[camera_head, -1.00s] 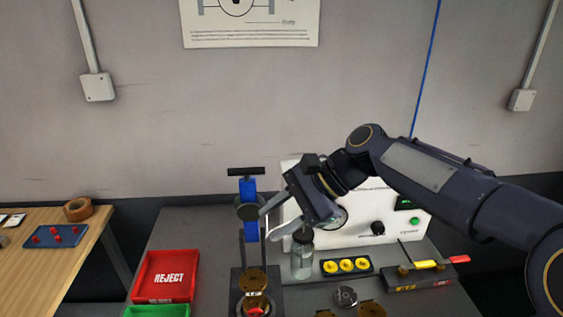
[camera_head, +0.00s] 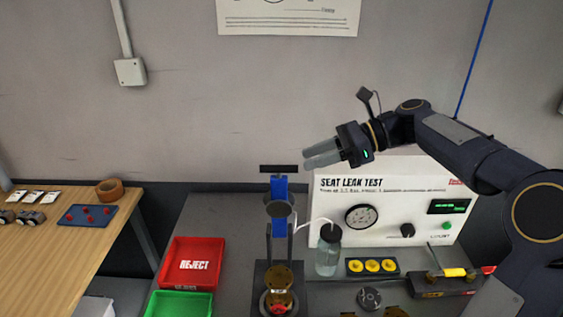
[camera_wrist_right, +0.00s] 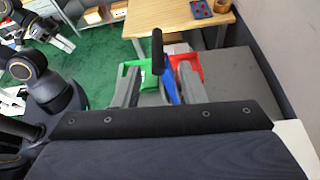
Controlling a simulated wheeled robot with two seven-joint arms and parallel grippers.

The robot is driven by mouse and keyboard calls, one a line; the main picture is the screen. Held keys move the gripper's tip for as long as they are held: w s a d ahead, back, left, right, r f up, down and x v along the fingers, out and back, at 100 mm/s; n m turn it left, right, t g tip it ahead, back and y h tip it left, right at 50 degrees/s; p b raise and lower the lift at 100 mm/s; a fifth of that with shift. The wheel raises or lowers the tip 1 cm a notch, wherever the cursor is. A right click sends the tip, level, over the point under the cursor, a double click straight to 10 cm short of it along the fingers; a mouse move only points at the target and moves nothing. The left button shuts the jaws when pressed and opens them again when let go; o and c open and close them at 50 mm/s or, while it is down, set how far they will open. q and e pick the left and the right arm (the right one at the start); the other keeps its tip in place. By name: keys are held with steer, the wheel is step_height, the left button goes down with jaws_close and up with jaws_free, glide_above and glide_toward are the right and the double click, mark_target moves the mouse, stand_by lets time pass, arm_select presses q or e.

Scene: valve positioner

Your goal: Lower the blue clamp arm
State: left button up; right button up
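The blue clamp arm (camera_head: 279,190) stands upright on its fixture behind a brass part (camera_head: 278,277). A black crossbar handle (camera_head: 279,169) tops it. My right gripper (camera_head: 306,158) is just right of and above the handle in the head view, fingers pointing left. In the right wrist view its fingers (camera_wrist_right: 157,88) are apart. The black handle (camera_wrist_right: 157,50) shows between and beyond them, with the blue arm (camera_wrist_right: 171,90) below. No contact is visible. My left gripper (camera_wrist_right: 68,33) shows small at the upper left of the wrist view, fingers apart, away from the clamp.
The white seat leak tester (camera_head: 395,205) stands right of the clamp, with a glass bottle (camera_head: 328,255) before it. A red reject tray (camera_head: 192,262) and a green tray (camera_head: 180,304) lie left. A wooden table (camera_head: 75,235) is farther left.

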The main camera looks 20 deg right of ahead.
mark_target(283, 168)
steer(key=x, duration=0.7)
steer(key=shift+s+a+p, duration=0.1)
steer(key=shift+a+p, duration=0.15)
steer(key=shift+p, duration=0.05)
jaws_close()
